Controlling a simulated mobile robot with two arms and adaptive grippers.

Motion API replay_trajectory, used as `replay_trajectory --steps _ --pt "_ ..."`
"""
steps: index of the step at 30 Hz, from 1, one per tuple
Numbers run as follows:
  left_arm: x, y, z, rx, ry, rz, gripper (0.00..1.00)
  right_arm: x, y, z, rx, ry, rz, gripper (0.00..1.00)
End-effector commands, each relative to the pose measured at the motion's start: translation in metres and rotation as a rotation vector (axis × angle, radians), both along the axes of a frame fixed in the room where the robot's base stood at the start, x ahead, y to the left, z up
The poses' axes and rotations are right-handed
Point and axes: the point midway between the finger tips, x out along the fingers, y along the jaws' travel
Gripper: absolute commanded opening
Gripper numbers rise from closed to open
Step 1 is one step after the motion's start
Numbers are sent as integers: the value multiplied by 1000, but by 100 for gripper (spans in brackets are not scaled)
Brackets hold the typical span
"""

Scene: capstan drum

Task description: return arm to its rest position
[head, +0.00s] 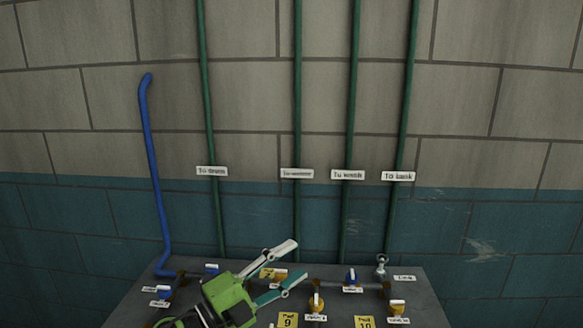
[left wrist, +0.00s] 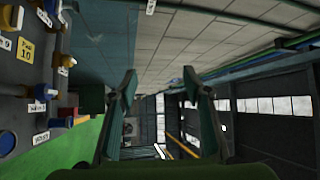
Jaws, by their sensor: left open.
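My left gripper (head: 290,266) is green with one pale finger and one teal finger. In the head view it is over the grey panel, pointing up and right, its fingers spread and nothing between them. In the left wrist view its two fingers (left wrist: 160,95) stand apart, with only the far room between them. I cannot tell from these views whether it touches the panel. My right gripper is in neither view.
The grey panel (head: 425,300) carries valves with blue and yellow handles, including a yellow one (head: 316,303) and a blue one (head: 351,278). Yellow tags (head: 364,322) lie at its front. A blue pipe (head: 155,180) and several green pipes (head: 297,110) run up the wall.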

Motion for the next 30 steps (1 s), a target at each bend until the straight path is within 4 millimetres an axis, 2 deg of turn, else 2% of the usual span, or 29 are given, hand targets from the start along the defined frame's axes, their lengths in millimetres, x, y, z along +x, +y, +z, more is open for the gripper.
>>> replay_trajectory --steps 4,7,11,13,17,18,21,24,30 --pt "3 41 2 -273 142 228 45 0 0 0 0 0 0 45" --pt "3 79 -17 -417 273 400 45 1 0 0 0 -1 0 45" --pt "-11 130 -67 -556 492 627 45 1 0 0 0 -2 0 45" --pt "-28 155 -101 -607 626 744 45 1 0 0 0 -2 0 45" --pt "-79 189 -173 -656 903 948 45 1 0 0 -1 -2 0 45" --pt "-100 196 -194 -657 994 1006 45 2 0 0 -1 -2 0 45" --pt "-153 206 -237 -645 1202 1120 45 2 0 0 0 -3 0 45" --pt "-202 208 -266 -616 1371 1194 45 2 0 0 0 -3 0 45" --pt "-282 205 -296 -544 1629 1280 45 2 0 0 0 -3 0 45"
